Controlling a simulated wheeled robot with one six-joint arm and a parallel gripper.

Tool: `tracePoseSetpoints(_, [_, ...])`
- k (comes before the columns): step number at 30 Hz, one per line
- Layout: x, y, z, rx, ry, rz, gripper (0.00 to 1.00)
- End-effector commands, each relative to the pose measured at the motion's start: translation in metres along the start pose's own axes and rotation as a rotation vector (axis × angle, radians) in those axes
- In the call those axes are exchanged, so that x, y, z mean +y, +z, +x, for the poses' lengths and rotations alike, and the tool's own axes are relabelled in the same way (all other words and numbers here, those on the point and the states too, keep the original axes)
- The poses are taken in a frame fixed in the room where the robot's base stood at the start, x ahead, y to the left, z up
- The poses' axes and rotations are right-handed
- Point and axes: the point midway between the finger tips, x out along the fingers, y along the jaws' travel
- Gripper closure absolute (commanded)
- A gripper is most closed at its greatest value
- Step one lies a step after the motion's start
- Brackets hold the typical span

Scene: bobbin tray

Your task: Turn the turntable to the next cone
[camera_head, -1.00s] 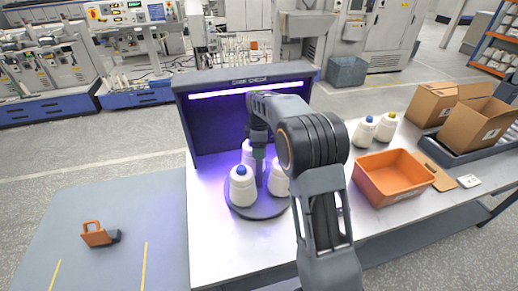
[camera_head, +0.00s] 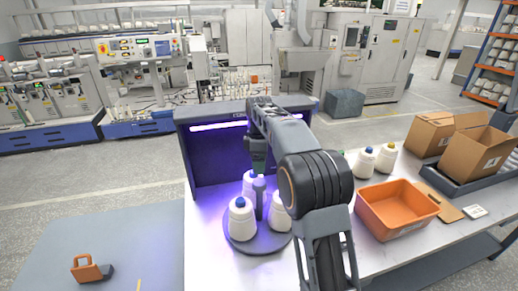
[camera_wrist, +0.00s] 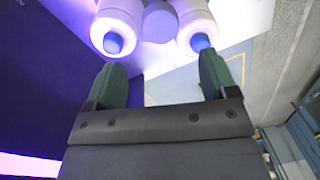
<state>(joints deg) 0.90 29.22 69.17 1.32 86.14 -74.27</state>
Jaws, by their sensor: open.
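The round grey turntable (camera_head: 252,246) stands on the bench in front of the purple-lit hood. It bears white cones with blue tips: a front-left cone (camera_head: 240,221), a right cone (camera_head: 280,212) and a back cone (camera_head: 248,186). A grey centre post (camera_head: 260,200) rises between them. My gripper (camera_head: 259,168) is above the post, partly hidden by my arm. In the wrist view my gripper (camera_wrist: 162,70) has its two green fingers wide apart and nothing between them. The round post top (camera_wrist: 160,22) lies beyond the fingers, between a left cone (camera_wrist: 112,38) and a right cone (camera_wrist: 198,38).
The inspection hood (camera_head: 215,155) closes in the back. To the right are an orange bin (camera_head: 398,208), two more cones (camera_head: 375,161) and open cardboard boxes (camera_head: 470,135). The bench's front-left part is clear.

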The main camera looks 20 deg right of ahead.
Motion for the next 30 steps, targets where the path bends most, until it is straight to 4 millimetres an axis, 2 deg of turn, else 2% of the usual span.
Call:
tracePoseSetpoints(6, [0.001,0.0,-0.036,0.001,0.002,0.0,0.21])
tracePoseSetpoints(12, [0.001,0.0,-0.052,0.0,0.0,0.0,0.21])
tracePoseSetpoints(26, [0.0,0.0,-0.056,0.0,0.0,0.006,0.21])
tracePoseSetpoints(30, [0.004,-0.001,-0.056,0.008,0.023,0.093,0.21])
